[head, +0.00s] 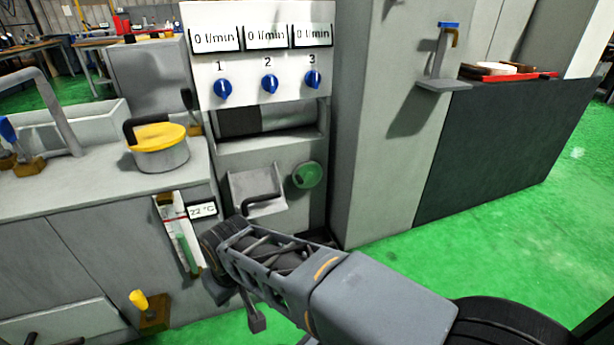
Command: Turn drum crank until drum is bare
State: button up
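A recess under the three-dial panel holds what looks like the drum (288,116), a grey horizontal cylinder; the recess is dark at its left. Below it, a round green knob (308,175) sits on the grey front, beside a small tray (245,192) with a black bent bar (262,201) at it. I cannot tell whether the knob or the bar is the drum crank. My arm reaches from the lower right, and my gripper (222,258) is at its far end, below and left of the tray. The gripper is seen from behind, its fingers are unclear, and it appears apart from knob and bar.
A panel with three blue dials (269,84) reads 0 l/min on each display. A yellow-lidded pot (159,146) stands on the left cabinet, above a 22 °C display (202,210). A tall grey cabinet (385,130) stands at right. Green floor (500,245) is open at right.

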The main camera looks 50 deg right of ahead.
aim_at(308, 174)
jog(key=z, duration=0.55)
jog(key=i, duration=0.85)
jog(key=z, duration=0.2)
